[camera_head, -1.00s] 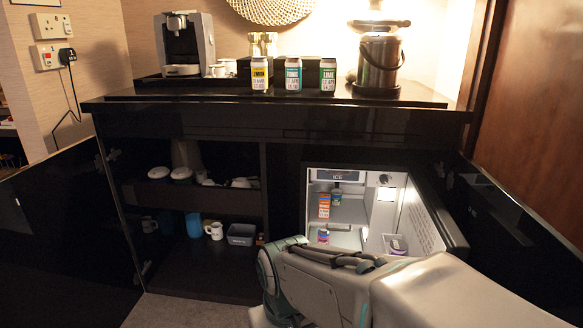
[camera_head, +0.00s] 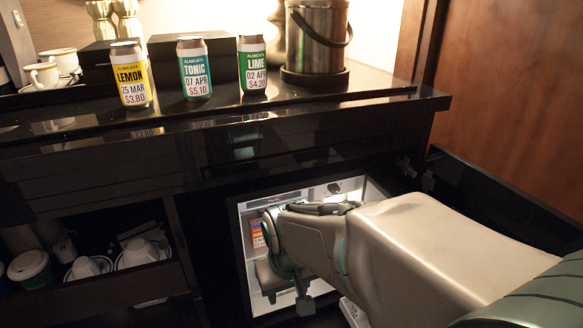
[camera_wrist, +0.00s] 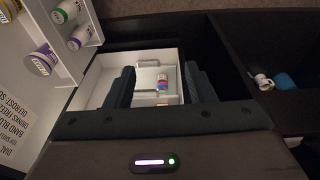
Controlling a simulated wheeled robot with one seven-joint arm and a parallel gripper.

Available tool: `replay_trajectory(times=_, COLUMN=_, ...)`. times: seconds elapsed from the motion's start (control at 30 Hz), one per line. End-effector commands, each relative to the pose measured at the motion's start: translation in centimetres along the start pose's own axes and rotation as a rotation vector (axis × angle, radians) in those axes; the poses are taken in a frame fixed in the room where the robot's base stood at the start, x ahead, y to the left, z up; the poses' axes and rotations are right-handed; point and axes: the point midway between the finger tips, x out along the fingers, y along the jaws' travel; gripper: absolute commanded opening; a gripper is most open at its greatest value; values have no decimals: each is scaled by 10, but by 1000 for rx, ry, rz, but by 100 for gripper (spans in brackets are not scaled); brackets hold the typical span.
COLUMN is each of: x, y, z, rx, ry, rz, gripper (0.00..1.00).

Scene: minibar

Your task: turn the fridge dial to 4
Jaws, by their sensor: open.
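The open fridge (camera_head: 243,245) sits low in the cabinet, its lit white interior partly hidden behind my arm. A small dark round part that looks like the dial (camera_head: 335,187) shows at its upper right inside; its number cannot be read. In the wrist view, my gripper (camera_wrist: 162,88) is open and empty, its two dark fingers wide apart. I cannot make out the dial in that view. The gripper is apart from everything I can see.
The open fridge door (camera_wrist: 35,100) is at the left of the wrist view, with printed text and several cans in its rack. Lemon (camera_head: 132,75), tonic (camera_head: 194,68) and lime (camera_head: 252,63) cans stand on the counter. The open cupboard (camera_head: 90,305) holds cups.

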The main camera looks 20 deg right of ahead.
Motion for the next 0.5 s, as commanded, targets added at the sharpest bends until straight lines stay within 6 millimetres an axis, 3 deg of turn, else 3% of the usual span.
replay_trajectory(times=0.2, x=30, y=73, z=-61, rx=162, ry=216, rz=104, gripper=49)
replay_trajectory(times=0.5, x=60, y=157, z=-117, rx=307, ry=548, rz=85, gripper=49)
